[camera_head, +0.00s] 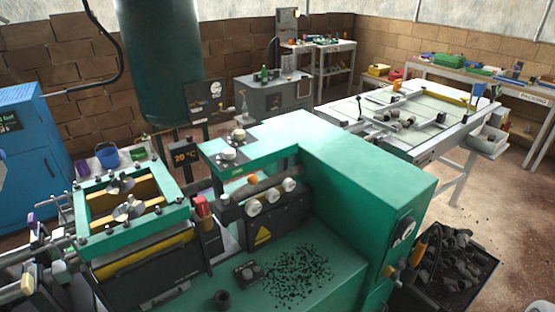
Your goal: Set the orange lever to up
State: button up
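The green machine (365,185) fills the middle of the camera_head view. A small orange knob (252,180) shows at its front, just above a row of pale round knobs; whether it is the end of the orange lever I cannot tell. A red-orange handle-like part (201,206) stands upright left of that row. An orange-yellow part (418,254) shows at the machine's right end, near a dark hose. No lever's position can be read clearly at this size. My gripper is not in view.
Dark scraps (298,272) lie on the machine's green bed. A dark crate (455,275) of dark pieces stands at the right on the floor. Brown floor is open beyond the crate.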

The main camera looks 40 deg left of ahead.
aim_at(252, 179)
jog(key=u, duration=0.15)
jog(key=i, duration=0.55)
jog(key=u, duration=2.15)
